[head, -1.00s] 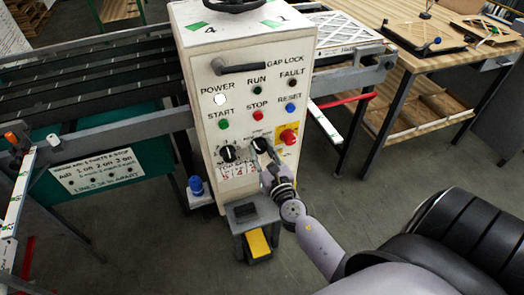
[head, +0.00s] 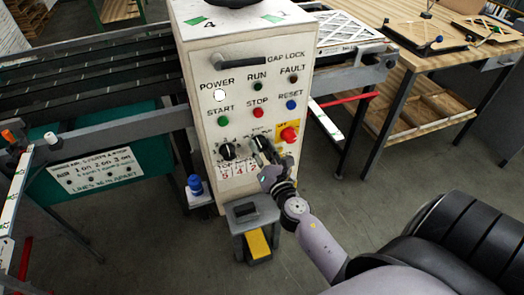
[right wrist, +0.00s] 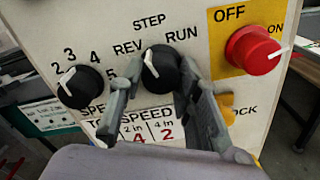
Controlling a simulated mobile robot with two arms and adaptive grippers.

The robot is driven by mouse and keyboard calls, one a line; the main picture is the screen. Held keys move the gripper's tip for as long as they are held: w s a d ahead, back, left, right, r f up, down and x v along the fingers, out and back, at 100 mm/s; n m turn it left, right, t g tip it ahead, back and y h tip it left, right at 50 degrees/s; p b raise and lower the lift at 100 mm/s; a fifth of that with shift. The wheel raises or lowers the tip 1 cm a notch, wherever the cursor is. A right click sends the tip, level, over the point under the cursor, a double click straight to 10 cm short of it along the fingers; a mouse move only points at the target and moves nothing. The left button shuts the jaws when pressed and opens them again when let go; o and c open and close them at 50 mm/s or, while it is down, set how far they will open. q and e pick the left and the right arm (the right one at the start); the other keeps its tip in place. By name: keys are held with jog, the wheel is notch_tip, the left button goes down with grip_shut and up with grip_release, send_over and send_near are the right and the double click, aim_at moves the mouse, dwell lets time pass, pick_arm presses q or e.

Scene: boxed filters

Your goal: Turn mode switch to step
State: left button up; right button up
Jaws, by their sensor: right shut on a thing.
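The mode switch (right wrist: 162,72) is a black knob with a white pointer line, under the labels REV, STEP and RUN in the right wrist view. The switch also shows small on the white control panel (head: 213,75) in the head view (head: 262,143). My right gripper (right wrist: 157,84) is shut on the switch, with one finger on each side of the knob. In the head view, my right gripper (head: 268,160) reaches the panel from the lower right. My left gripper is not in view.
The speed knob (right wrist: 80,87) sits close left of the switch. A red knob (right wrist: 253,50) on a yellow OFF/ON plate is close right. A yellow part (right wrist: 227,107) is partly behind my right finger. A grey stand with a yellow pedal (head: 258,243) is below the panel.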

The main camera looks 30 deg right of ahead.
jog(key=shift+m+b, duration=0.35)
jog(key=shift+m, duration=1.35)
jog(key=o, duration=1.1)
jog(key=shift+o, duration=0.2)
notch_tip(320, 180, up, 10)
